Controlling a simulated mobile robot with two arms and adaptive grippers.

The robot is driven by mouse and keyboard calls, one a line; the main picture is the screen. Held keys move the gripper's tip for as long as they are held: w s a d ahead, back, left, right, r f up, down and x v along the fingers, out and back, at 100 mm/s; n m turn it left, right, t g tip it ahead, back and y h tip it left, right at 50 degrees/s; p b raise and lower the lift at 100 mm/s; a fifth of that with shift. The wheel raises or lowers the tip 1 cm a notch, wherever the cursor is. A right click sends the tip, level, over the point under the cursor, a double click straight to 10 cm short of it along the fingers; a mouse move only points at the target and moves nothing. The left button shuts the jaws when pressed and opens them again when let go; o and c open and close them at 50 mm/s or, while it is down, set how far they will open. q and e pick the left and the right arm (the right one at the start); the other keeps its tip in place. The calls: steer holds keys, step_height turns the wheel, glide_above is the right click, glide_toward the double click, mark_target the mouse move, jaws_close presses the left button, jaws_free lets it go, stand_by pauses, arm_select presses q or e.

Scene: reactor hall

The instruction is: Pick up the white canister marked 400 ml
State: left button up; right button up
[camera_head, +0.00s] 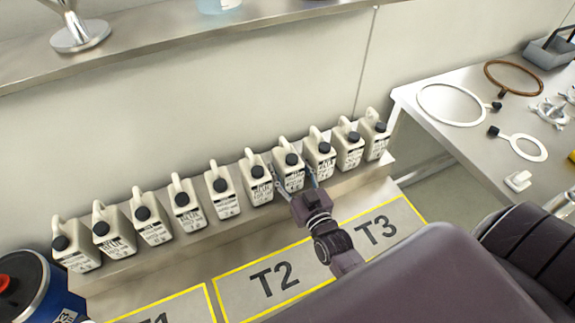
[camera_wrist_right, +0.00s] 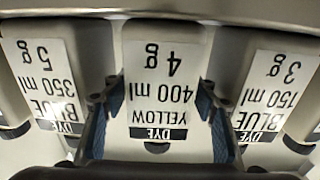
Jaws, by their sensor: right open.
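The white canister marked 400 ml (camera_head: 289,166) stands upright in a row of similar canisters on a low ledge along the wall. It has a black cap, and in the wrist view its label (camera_wrist_right: 160,65) reads upside down as dye, yellow, 400 ml, 4 g. My right gripper (camera_head: 295,172) is open in front of it. In the wrist view its two fingers (camera_wrist_right: 160,98) stand one on each side of this canister, with visible gaps to its sides. My left gripper is not in view.
Close neighbours flank it: a blue dye 350 ml canister (camera_wrist_right: 45,85) and a blue dye 150 ml canister (camera_wrist_right: 275,85). A white table (camera_head: 460,135) with rings and clamps stands right. Yellow-outlined T2 (camera_head: 240,293) and T3 (camera_head: 402,215) areas look empty. A blue drum (camera_head: 62,290) is lower left.

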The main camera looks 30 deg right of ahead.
steer(key=c, duration=1.3)
steer(key=shift+w, duration=0.1)
steer(key=shift+c, duration=0.2)
steer(key=shift+r, duration=0.1)
